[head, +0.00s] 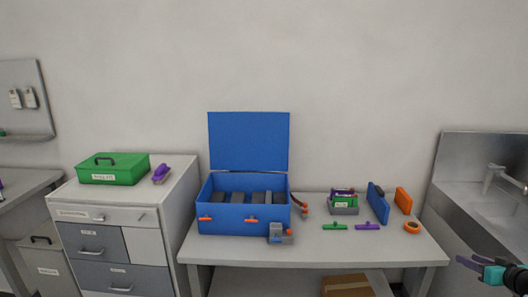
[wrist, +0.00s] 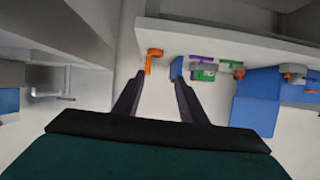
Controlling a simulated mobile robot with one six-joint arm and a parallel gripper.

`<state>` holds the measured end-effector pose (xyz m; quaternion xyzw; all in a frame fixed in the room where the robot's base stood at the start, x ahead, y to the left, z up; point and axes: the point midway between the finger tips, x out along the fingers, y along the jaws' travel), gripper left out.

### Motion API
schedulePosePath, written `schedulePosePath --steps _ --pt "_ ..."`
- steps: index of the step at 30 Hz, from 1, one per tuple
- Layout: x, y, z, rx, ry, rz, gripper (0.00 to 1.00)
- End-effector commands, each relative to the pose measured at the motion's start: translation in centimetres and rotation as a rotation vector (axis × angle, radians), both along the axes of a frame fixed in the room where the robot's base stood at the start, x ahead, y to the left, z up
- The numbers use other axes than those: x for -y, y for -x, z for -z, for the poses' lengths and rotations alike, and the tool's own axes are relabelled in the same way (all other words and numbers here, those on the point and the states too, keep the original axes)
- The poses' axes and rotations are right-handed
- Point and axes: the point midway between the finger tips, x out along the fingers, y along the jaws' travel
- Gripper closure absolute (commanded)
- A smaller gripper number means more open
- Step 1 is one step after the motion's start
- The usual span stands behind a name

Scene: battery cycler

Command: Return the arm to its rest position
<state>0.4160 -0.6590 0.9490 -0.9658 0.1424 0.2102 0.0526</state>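My gripper (head: 468,262) is at the lower right edge of the head view, in front of the sink unit and right of the table. In the wrist view its two dark fingers (wrist: 158,80) are spread apart, with nothing between them. The fingers touch no object that I can see. Most of my arm is outside the head view.
The table (head: 310,248) holds an open blue box (head: 240,222), a small caddy (head: 343,202), blue and orange upright pieces and an orange ring (head: 412,227). A steel sink (head: 480,208) stands right. A drawer cabinet (head: 120,215) with a green case (head: 113,170) stands left.

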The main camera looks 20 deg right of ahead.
Motion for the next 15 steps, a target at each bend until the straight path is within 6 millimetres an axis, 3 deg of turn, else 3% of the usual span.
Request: schedulePosePath --steps 9,15 --pt "-4.0 -3.9 4.3 -0.054 -0.088 -0.053 0.62" --pt "-8.9 -7.6 9.1 -0.127 -0.184 -0.109 0.62"
